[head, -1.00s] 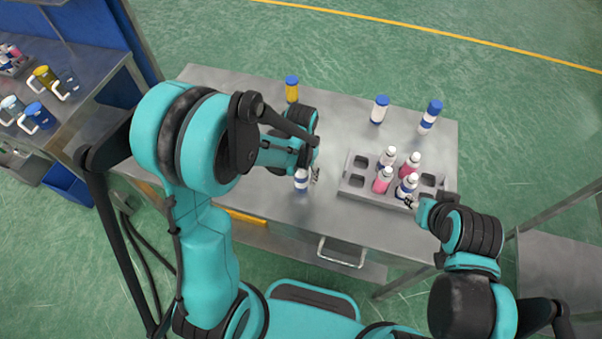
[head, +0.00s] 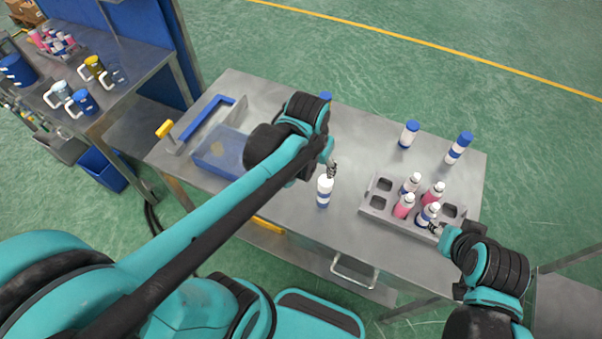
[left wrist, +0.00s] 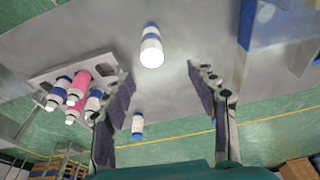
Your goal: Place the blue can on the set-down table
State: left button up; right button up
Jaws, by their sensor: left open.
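The blue can (head: 325,191), white-topped with a blue band, stands upright on the metal table (head: 285,232), left of the grey rack. My left gripper (head: 331,168) is just behind and above it in the head view, apart from it. In the left wrist view the can (left wrist: 151,47) stands beyond the open, empty fingers of my left gripper (left wrist: 162,95). My right gripper (head: 436,229) is at the rack's front edge beside a blue-and-white can (head: 429,213); its fingers are too small to tell whether they grip it.
The grey rack (head: 376,202) holds pink and blue-banded cans. Two blue-and-white cans (head: 409,134) (head: 458,148) stand at the table's back right. A blue tray (head: 215,152) lies at the left. A side bench with mugs (head: 85,102) stands far left. Table around the can is clear.

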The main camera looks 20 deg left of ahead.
pick_arm(q)
jog(key=s+a+r+n+t, duration=0.1)
jog(key=s+a+r+t, duration=0.1)
jog(key=s+t, duration=0.2)
jog(key=shift+s+a+r, duration=0.3)
jog(key=shift+s+r, duration=0.1)
jog(key=shift+s, duration=0.85)
